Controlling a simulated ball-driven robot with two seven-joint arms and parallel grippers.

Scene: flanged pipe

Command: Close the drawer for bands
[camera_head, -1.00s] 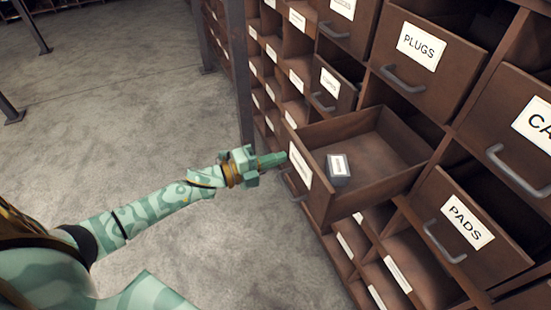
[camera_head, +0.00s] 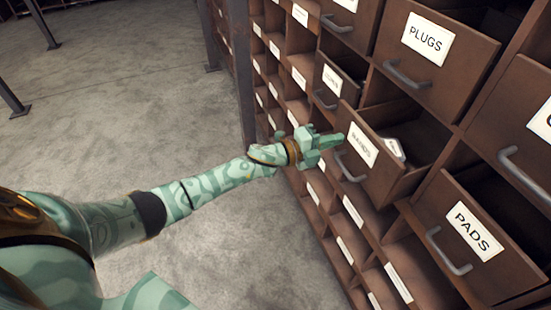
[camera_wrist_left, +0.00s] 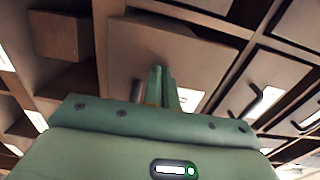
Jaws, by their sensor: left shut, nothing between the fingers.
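The drawer for bands (camera_head: 374,165) is a brown wooden drawer with a white label reading BANDS and a grey bar handle (camera_head: 349,168). It stands partly open, its front still out from the cabinet face. A small item with a white label (camera_head: 394,148) lies inside it. My left gripper (camera_head: 337,140) is shut and empty, with its fingertips at the left part of the drawer front, next to the label; they appear to touch it. In the left wrist view the shut fingers (camera_wrist_left: 162,88) point at a brown drawer front. My right gripper is not in view.
The PLUGS drawer (camera_head: 438,55) above right and the PADS drawer (camera_head: 470,228) below right also stand partly open. A smaller drawer (camera_head: 333,84) is above left. A dark post (camera_head: 241,80) stands left of the cabinet.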

